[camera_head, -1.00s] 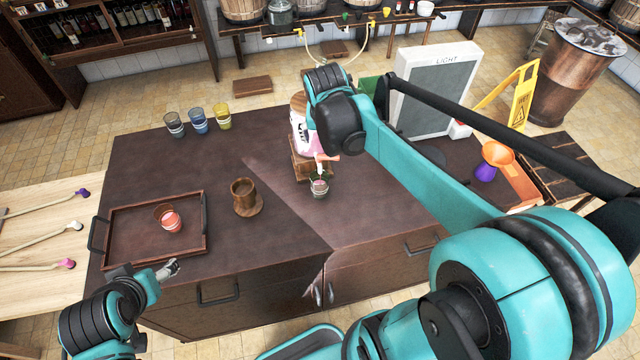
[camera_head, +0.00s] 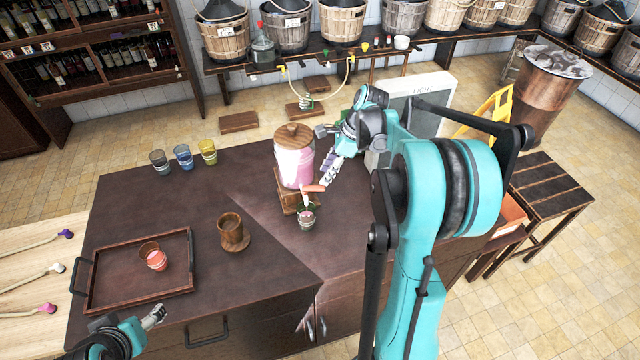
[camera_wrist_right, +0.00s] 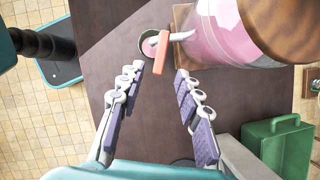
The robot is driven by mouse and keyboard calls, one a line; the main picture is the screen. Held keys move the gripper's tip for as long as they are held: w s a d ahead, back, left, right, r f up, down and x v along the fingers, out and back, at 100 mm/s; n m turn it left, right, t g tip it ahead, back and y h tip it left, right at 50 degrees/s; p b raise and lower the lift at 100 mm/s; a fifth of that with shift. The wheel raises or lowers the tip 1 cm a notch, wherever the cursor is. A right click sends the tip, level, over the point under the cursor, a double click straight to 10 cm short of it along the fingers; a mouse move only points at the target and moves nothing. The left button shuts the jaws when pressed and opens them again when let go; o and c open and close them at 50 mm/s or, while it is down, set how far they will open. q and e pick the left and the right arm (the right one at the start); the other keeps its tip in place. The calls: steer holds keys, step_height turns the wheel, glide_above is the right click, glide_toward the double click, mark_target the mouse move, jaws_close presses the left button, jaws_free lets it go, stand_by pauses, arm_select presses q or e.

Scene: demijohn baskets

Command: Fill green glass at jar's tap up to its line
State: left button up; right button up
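The glass jar (camera_head: 293,168) with a wooden lid holds pink liquid and stands on a wooden stand (camera_head: 296,199). Its tap has an orange lever (camera_head: 314,188), also seen in the right wrist view (camera_wrist_right: 161,54). A small glass (camera_head: 307,219) with a greenish tint stands under the tap; its rim shows in the right wrist view (camera_wrist_right: 146,45). Its line and fill level are too small to tell. My right gripper (camera_head: 328,174) is open and empty, its fingers either side of the lever's free end in the wrist view (camera_wrist_right: 157,76). My left gripper (camera_head: 155,316) hangs by the counter's front edge, its opening unclear.
Grey, blue (camera_head: 183,156) and yellow glasses stand at the back left. A tray (camera_head: 190,262) holds a glass with red contents (camera_head: 156,260). A wooden mug (camera_head: 232,232) stands mid-counter. A light panel (camera_head: 425,100) and green box (camera_wrist_right: 277,146) are beyond the jar.

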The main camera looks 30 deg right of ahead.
mark_target(317, 187)
steer(key=x, duration=0.5)
steer(key=shift+w+a+f+b, duration=0.1)
steer(key=shift+f+b, duration=0.25)
steer(key=shift+b, duration=0.05)
jaws_close()
